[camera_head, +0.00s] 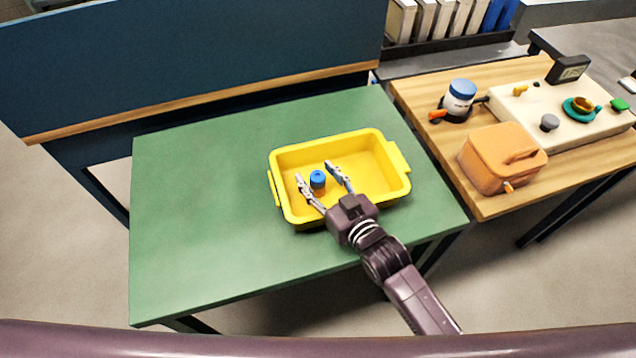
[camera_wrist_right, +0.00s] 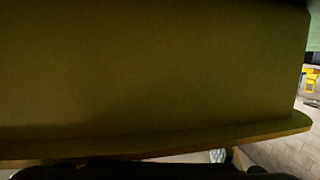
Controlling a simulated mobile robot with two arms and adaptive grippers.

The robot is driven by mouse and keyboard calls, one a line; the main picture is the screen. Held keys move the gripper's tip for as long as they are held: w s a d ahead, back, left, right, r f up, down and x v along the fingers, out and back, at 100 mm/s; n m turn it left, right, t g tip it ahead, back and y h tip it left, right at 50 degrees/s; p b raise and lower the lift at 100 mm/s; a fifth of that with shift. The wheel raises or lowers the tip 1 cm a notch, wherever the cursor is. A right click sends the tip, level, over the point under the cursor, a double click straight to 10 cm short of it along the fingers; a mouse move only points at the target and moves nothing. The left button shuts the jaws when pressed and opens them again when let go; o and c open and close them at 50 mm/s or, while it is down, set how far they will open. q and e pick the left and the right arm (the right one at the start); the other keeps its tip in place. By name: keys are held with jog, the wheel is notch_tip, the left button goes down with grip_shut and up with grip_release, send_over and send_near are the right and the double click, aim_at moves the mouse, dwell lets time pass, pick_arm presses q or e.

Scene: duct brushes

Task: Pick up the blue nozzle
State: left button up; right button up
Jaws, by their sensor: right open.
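The blue nozzle (camera_head: 317,179) is a small blue cylinder with a darker spot on top. It stands inside the yellow tray (camera_head: 391,155), left of the tray's middle. My right gripper (camera_head: 318,172) is open in the head view. Its two fingers reach over the near wall into the tray, and the nozzle shows between them. Whether the fingers touch the nozzle cannot be told. The right wrist view is mostly filled by a close, dark yellow surface, and the nozzle does not show there. My left gripper is not in view.
The tray rests on a green table (camera_head: 200,220) with bare space to its left. At right, a wooden table (camera_head: 425,88) holds an orange case (camera_head: 500,158), a blue-capped white jar (camera_head: 458,100) and a pale board (camera_head: 555,110). A dark blue panel (camera_head: 180,50) stands behind the green table.

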aim_at(318, 176)
grip_shut()
jog(key=shift+r, duration=0.15)
notch_tip(318, 176, up, 20)
jog(key=shift+p, duration=0.4)
